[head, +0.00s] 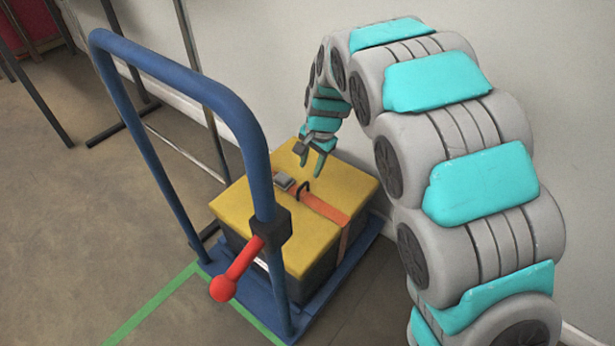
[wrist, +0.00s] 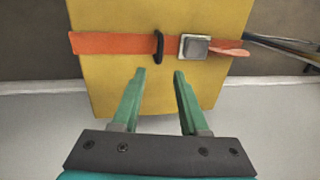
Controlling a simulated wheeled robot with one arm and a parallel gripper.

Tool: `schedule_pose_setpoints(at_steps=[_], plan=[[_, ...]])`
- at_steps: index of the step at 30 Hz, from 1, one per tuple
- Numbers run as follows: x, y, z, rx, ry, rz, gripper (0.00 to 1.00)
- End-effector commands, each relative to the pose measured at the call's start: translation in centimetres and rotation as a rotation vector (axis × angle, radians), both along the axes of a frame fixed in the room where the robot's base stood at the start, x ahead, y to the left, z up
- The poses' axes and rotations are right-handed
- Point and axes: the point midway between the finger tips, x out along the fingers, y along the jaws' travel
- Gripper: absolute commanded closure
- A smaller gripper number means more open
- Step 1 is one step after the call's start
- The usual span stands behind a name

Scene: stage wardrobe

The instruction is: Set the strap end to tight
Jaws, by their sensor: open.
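An orange strap (head: 327,208) runs across the top of a yellow-lidded box (head: 245,202) and down its side. A grey buckle (head: 284,182) sits on the strap, and a black loop (head: 303,189) stands up from it nearby. In the wrist view the buckle (wrist: 194,47) is right of the black loop (wrist: 159,47), and the loose strap end (wrist: 232,49) pokes out to the buckle's right. My gripper (head: 311,173) is open and empty above the box's wall-side edge. In the wrist view my gripper (wrist: 157,73) has its fingertips apart, short of the strap.
The box stands on a blue trolley (head: 338,279) with a tall blue handle frame (head: 150,60). A red-knobbed lever (head: 239,269) is clamped to the handle's near post. The wall (head: 285,60) is close behind the box. Dark rack legs (head: 125,125) stand at the left.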

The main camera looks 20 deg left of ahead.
Motion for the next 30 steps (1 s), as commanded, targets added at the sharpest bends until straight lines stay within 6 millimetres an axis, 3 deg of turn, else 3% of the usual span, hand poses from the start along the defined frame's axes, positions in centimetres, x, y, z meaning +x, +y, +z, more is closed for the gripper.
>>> schedule_pose_setpoints(at_steps=[10,20,30], plan=[[0.2,0.8,-5.1,-0.003,0.006,0.001,0.56],[0.3,1.0,-5.7,-0.001,0.002,0.001,0.56],[0.3,1.0,-5.7,-0.001,0.002,0.001,0.95]])
